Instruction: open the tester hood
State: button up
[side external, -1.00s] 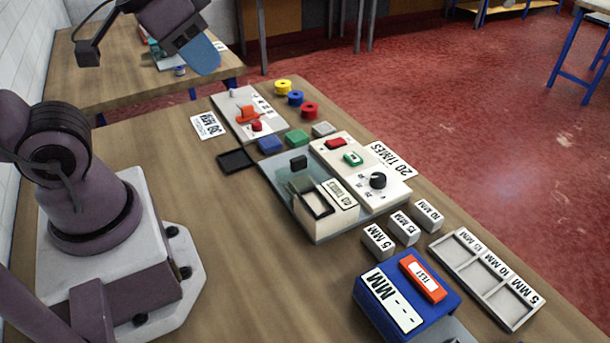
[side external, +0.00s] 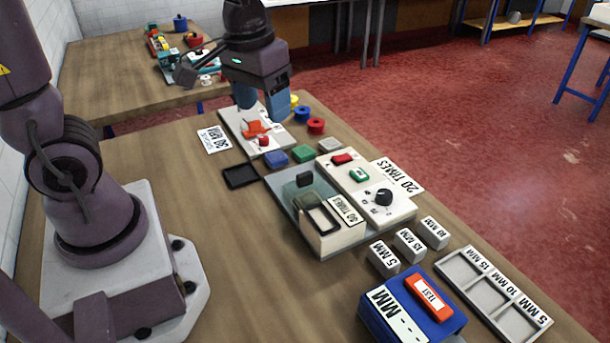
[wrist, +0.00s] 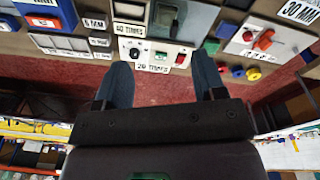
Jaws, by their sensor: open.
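The tester (side external: 325,237) is a pale box labelled 40 TIMES, with a see-through grey hood (side external: 284,192) on its left part and a dark block like a handle (side external: 304,179) at its back. The hood looks down, though its edges are hard to make out. The tester also shows at the top of the wrist view, with its 40 TIMES label (wrist: 130,10). My gripper (side external: 262,108) has blue fingers, is open and empty, and is above the far panel, behind the tester and apart from it. In the wrist view the two fingers (wrist: 163,82) stand wide apart.
A control panel (side external: 385,215) with a black knob adjoins the tester's right side. The far panel (side external: 240,130) holds an orange part. Coloured blocks and spools lie between and beside them. White labelled blocks, a blue device (side external: 400,325) and a tray (side external: 520,325) stand nearer.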

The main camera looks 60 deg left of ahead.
aim_at(305, 174)
jog(key=w+a+f+n+g, duration=0.1)
jog(key=w+a+f+n, duration=0.4)
jog(key=w+f+n, duration=0.7)
jog(key=shift+n, duration=0.9)
jog(key=f, duration=0.3)
jog(key=s+f, duration=0.1)
jog(key=f, duration=0.2)
jog(key=s+f, duration=0.1)
jog(key=f, duration=0.2)
jog(key=shift+s+d+f, duration=0.1)
jog(key=shift+d+f, duration=0.1)
jog(key=shift+f, duration=0.2)
